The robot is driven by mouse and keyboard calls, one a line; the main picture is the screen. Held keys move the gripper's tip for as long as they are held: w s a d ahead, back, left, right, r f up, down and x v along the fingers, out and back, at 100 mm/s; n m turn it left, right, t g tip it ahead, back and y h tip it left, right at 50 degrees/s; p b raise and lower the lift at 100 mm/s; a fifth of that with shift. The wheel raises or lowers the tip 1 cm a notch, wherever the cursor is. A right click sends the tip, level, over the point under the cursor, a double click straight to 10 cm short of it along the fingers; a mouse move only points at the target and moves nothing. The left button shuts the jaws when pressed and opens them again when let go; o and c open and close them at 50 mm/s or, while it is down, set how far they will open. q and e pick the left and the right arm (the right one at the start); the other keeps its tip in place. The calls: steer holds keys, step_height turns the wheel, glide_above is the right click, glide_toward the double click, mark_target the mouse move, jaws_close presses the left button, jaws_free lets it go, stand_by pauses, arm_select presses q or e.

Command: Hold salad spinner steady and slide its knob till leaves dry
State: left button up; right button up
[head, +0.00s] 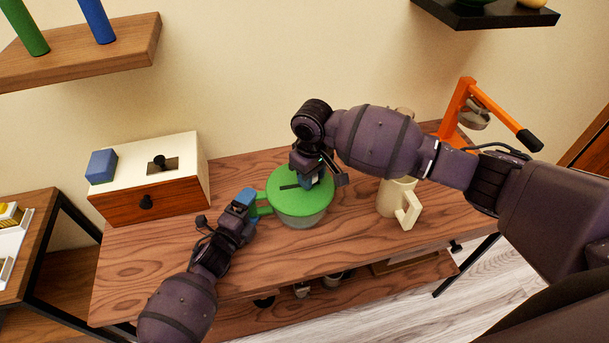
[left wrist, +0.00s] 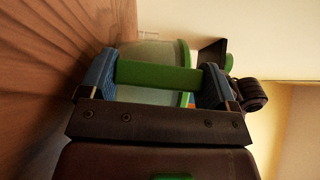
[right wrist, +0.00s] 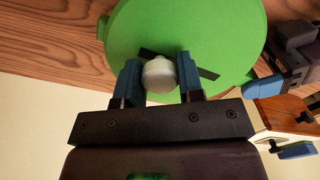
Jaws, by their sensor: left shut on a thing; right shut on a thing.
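The salad spinner (head: 299,204) has a green lid and a clear bowl and stands upright on the wooden table. Its green side handle (left wrist: 158,75) lies between the blue fingers of my left gripper (head: 246,204), which is shut on it. The white knob (right wrist: 158,74) sits at a dark slot in the lid (right wrist: 190,30). My right gripper (head: 312,178) comes down from above and is shut on the knob. In the head view the knob is hidden by the right gripper. Leaves inside the bowl cannot be made out.
A cream box with a wooden drawer (head: 146,205) and a blue block (head: 101,166) stands at the table's left. A cream mug (head: 397,198) stands right of the spinner, under my right arm. An orange press (head: 457,108) is at the back right. The table front (head: 270,260) is clear.

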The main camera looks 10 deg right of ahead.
mark_target(288, 187)
steer(key=shift+d, duration=0.55)
steer(key=shift+a, duration=3.55)
steer(key=shift+d, duration=0.1)
steer(key=shift+d, duration=3.45)
